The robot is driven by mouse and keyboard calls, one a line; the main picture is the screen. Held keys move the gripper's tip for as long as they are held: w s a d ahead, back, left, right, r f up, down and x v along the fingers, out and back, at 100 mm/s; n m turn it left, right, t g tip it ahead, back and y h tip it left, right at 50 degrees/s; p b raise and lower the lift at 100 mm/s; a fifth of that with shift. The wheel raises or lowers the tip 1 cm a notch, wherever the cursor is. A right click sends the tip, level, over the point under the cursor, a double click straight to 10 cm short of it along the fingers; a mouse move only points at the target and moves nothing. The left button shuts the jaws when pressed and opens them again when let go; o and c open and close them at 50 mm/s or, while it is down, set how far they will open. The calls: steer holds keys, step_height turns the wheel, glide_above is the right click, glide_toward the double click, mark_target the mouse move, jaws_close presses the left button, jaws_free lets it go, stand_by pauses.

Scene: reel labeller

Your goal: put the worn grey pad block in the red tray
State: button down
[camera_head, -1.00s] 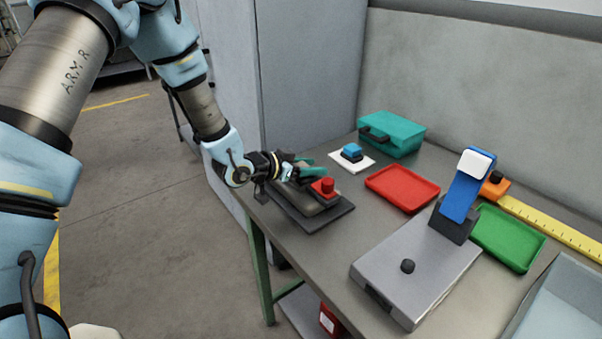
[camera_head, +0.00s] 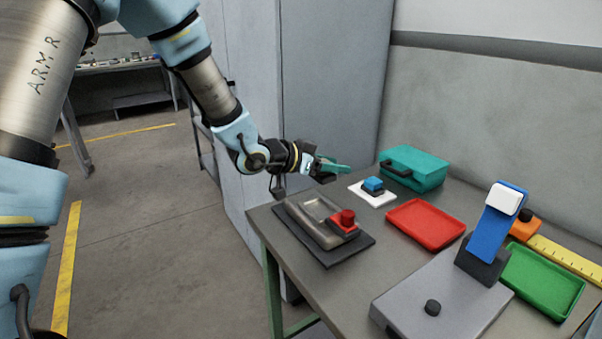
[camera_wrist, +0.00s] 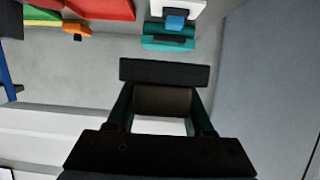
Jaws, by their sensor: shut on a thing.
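My gripper (camera_head: 332,170) is raised above the back of the grey device, to the left of the red tray. In the wrist view its fingers (camera_wrist: 162,106) are closed on the pad block (camera_wrist: 163,99), a worn brownish-grey piece with a dark bar across its far side. In the head view the block is small and mostly hidden by the fingers. The red tray (camera_head: 427,224) lies flat and empty on the table, apart from the gripper. Its red edge also shows at the top of the wrist view (camera_wrist: 105,8).
A blue block (camera_head: 373,184) on a white card, a teal case (camera_head: 414,167), a blue-armed stand (camera_head: 489,235) and a green tray (camera_head: 543,281) surround the red tray.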

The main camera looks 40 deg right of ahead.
steer(key=w+a+f+n+t, duration=0.1)
steer(key=w+a+f+t, duration=0.1)
steer(key=w+a, duration=0.1)
steer(key=w+a+f+n+t+y, duration=0.1)
steer(key=w+a+f+n+t, duration=0.1)
steer(key=w, duration=0.4)
steer(key=w+a+f+n+t, duration=0.2)
steer(key=w+a+f, duration=0.1)
steer(key=a, duration=0.3)
steer(key=shift+w+f, duration=0.2)
steer(key=shift+w, duration=0.5)
steer(key=w+a+f+n+t+y, duration=0.2)
steer(key=w+a+f+n+y, duration=0.15)
steer(key=a, duration=0.65)
steer(key=w+a+f+n+t+y, duration=0.2)
steer(key=w+a+f+n+t, duration=0.15)
steer(key=a, duration=0.55)
steer(key=w+a+f+n+t+y, duration=0.25)
steer(key=w+a, duration=0.25)
steer(key=a, duration=0.5)
steer(key=a+f+n+y, duration=0.1)
steer(key=a+n+y, duration=0.1)
steer(key=a, duration=0.6)
steer(key=s+a+f+n+y, duration=0.1)
steer(key=a+n+y, duration=0.1)
steer(key=a, duration=0.5)
steer(key=shift+a+f+y, duration=0.3)
steer(key=shift+a, duration=0.05)
steer(key=shift+d, duration=0.1)
